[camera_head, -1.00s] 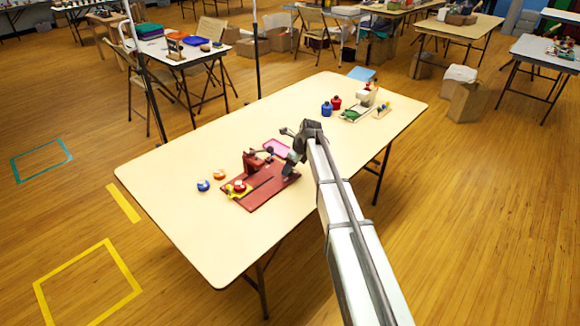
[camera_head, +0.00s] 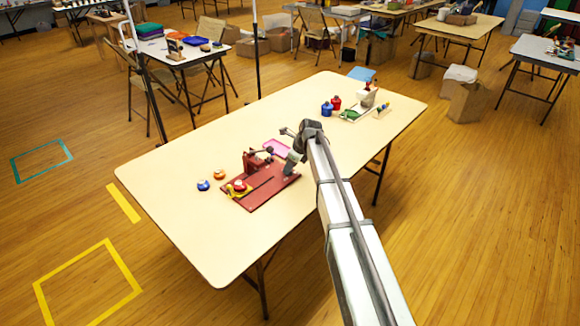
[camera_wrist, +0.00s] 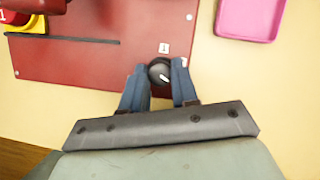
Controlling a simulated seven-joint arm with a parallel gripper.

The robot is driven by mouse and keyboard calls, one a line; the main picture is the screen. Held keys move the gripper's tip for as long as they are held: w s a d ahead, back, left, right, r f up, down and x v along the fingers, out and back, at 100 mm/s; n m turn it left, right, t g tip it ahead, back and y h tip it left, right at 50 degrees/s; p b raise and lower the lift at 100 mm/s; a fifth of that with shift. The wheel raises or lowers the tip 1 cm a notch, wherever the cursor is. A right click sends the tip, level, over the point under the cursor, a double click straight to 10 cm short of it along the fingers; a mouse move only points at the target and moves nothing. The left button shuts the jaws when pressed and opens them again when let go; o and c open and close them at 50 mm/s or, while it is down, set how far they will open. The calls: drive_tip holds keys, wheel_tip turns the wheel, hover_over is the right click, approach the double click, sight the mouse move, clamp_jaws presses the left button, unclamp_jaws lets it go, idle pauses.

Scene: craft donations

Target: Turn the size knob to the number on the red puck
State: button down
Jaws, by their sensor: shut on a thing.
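The size knob (camera_wrist: 159,71) is a dark round knob with a white pointer line, at the edge of the red base plate (camera_wrist: 85,70). A small white label (camera_wrist: 164,48) just above it seems to read 1. My gripper (camera_wrist: 160,80) is shut on the knob, one blue-grey finger on each side; the fingers hide its flanks. The red puck (camera_head: 239,185) sits in a yellow holder at the plate's left end. In the wrist view the puck (camera_wrist: 7,17) is cut off at the top left corner, with a white figure that looks like 1.
A blue puck (camera_head: 203,185) and an orange puck (camera_head: 219,174) lie left of the machine. A pink tray (camera_wrist: 250,17) lies beyond the plate. The table's near left area is clear.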

drive_tip(key=n, duration=0.2)
drive_tip(key=n+g, duration=0.1)
drive_tip(key=n, duration=0.1)
drive_tip(key=n+g, duration=0.1)
drive_tip(key=shift+w+n+y, duration=0.3)
drive_tip(key=shift+n, duration=0.1)
drive_tip(key=n+g, duration=0.1)
drive_tip(key=n, duration=0.2)
drive_tip(key=n+g+h, duration=0.1)
drive_tip(key=n, duration=0.2)
drive_tip(key=shift+w+g, duration=0.1)
drive_tip(key=shift+g, duration=0.2)
drive_tip(key=n+g, duration=0.1)
drive_tip(key=n, duration=0.2)
drive_tip(key=n+h, duration=0.1)
drive_tip(key=n, duration=0.2)
drive_tip(key=shift+w+a+n+g+h, duration=0.1)
drive_tip(key=shift+a+n+g+h, duration=0.05)
drive_tip(key=shift+n+g+h, duration=0.2)
drive_tip(key=n+h, duration=0.1)
drive_tip(key=n, duration=0.4)
drive_tip(key=shift+a+h, duration=0.1)
drive_tip(key=shift+h, duration=0.25)
drive_tip(key=c, duration=0.9)
unclamp_jaws()
drive_tip(key=shift+o, duration=0.2)
